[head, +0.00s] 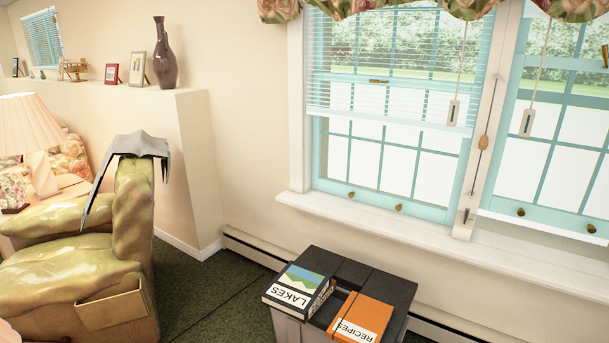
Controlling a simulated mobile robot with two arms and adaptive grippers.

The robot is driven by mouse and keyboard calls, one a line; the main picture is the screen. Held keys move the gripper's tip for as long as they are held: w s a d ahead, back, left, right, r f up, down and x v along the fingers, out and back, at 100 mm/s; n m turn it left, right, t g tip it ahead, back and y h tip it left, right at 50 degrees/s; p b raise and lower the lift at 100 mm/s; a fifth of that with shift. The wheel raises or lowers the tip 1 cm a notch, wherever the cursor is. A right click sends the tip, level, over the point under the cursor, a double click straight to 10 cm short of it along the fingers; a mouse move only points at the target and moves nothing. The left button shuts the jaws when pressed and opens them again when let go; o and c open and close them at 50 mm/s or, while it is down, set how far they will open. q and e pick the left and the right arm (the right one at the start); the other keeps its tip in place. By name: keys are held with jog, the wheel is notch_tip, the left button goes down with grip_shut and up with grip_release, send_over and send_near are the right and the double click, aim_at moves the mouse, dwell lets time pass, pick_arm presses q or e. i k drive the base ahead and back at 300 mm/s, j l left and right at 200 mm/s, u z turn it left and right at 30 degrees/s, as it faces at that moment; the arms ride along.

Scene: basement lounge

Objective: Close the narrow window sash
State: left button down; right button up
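Two teal-framed windows are in the wall in the head view. The left window (349,194) shows whole, with its bottom rail low against the white sill and two brass knobs on it. The right window (541,216) is cut off by the picture's right edge. Its bottom rail, also with two brass knobs, has a pale strip beneath it that looks like a gap above the sill. I cannot tell for certain which is the narrow sash. Neither of my grippers is in view.
A grey bin-like box (343,272) below the left window carries a lakes book (292,290) and an orange recipes book (361,316). A green armchair (70,255) with a grey drape (138,145) stands left. Blind cords with pulls (453,112) hang before the windows.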

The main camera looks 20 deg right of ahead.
aim_at(577, 222)
jog(key=l, duration=1.1)
jog(key=k+l, duration=0.1)
jog(key=l, duration=1)
jog(key=k+l, duration=0.1)
jog(key=l, duration=1.45)
jog(key=i+l+z, duration=0.1)
jog(key=l, duration=0.35)
jog(key=i+l, duration=0.15)
jog(key=l, duration=0.35)
jog(key=k+z, duration=0.05)
